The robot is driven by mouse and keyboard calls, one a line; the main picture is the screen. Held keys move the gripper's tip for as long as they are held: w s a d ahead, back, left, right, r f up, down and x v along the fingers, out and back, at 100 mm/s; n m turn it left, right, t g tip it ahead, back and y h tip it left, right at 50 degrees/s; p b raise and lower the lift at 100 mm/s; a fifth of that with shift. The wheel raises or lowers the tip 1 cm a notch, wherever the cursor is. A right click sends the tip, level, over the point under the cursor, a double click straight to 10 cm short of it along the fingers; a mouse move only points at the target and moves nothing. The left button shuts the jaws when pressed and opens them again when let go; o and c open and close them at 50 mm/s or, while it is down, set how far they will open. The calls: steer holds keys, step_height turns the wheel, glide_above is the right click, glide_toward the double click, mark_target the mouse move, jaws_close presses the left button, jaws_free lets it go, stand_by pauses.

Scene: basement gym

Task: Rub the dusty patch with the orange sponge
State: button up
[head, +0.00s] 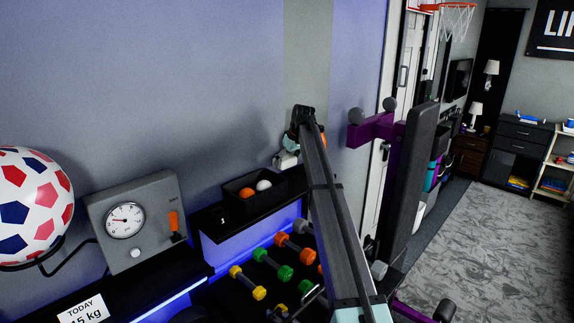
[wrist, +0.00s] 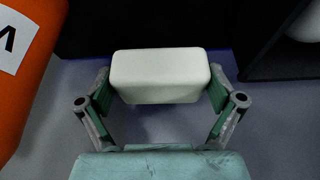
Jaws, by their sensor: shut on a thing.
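My gripper (wrist: 160,92) is shut on a white block (wrist: 160,70) with rounded edges, gripped at both ends in the wrist view. In the head view my gripper (head: 290,146) is near the wall above the black shelf, and the white block (head: 286,160) hangs below it. An orange thing with a white label (wrist: 25,85) is at the left of the wrist view, apart from the block. A bit of orange (head: 323,141) shows beside my arm in the head view. I cannot make out a dusty patch or an orange sponge for certain.
A black tray (head: 228,208) with an orange ball and a white ball stands on the shelf left of my gripper. A grey dial box (head: 150,225) and a patterned ball (head: 30,205) are further left. Coloured dumbbells (head: 272,268) lie below. A purple frame (head: 380,165) stands right.

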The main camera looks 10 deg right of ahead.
steer(key=shift+r, duration=0.1)
steer(key=shift+r+p, duration=0.4)
steer(key=shift+r, duration=0.95)
